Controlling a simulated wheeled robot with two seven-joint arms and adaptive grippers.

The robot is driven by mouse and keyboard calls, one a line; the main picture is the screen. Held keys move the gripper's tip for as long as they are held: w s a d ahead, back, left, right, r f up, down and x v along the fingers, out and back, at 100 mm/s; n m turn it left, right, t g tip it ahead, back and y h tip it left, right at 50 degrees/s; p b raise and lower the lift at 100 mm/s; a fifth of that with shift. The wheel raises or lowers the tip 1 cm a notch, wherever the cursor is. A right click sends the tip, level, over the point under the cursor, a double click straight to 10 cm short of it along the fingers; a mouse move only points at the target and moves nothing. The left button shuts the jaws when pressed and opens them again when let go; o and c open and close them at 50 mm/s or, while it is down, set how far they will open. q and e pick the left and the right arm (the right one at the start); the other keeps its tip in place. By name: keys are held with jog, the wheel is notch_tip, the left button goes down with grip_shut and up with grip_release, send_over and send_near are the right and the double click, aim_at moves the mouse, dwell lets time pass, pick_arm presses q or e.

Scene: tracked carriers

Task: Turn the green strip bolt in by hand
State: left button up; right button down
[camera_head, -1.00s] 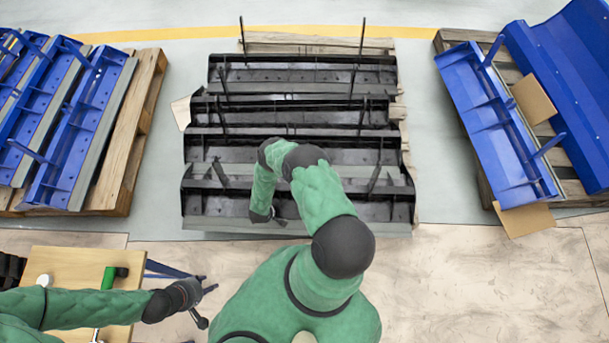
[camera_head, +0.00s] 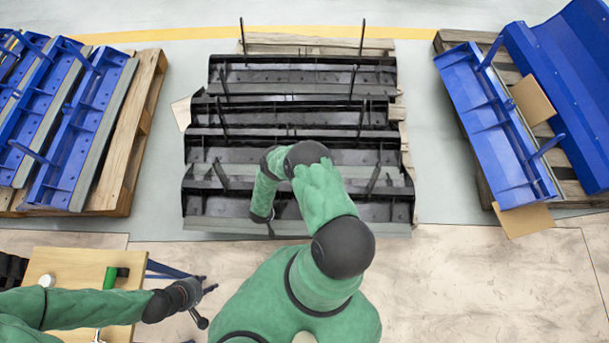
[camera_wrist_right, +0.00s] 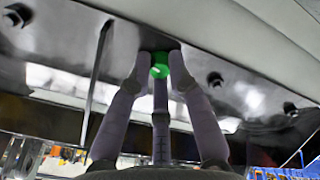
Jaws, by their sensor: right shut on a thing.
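The green bolt (camera_wrist_right: 160,68) sits at the underside of a dark glossy carrier part, in the middle of the right wrist view. My right gripper (camera_wrist_right: 159,62) has its fingers closed around the bolt from below. Its tips hide the bolt's sides, and I cannot tell how deep the bolt sits. In the head view my right gripper (camera_head: 270,228) is small and partly hidden, at the front edge of the black carrier (camera_head: 290,212). My left gripper (camera_head: 208,300) is at the lower left with its fingers spread and empty, beside the wooden table.
A wooden table (camera_head: 75,265) with a green-handled tool (camera_head: 109,278) stands lower left. Blue carriers (camera_head: 500,140) on pallets flank both sides. Floor at lower right is clear.

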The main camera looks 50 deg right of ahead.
jog(key=m, duration=0.4)
jog(key=shift+m+p, duration=0.3)
jog(key=shift+m, duration=0.7)
jog(key=shift+m, duration=0.8)
jog(key=m, duration=0.4)
jog(key=shift+p, duration=0.4)
jog(key=m, duration=0.4)
jog(key=c, duration=1.3)
grip_release()
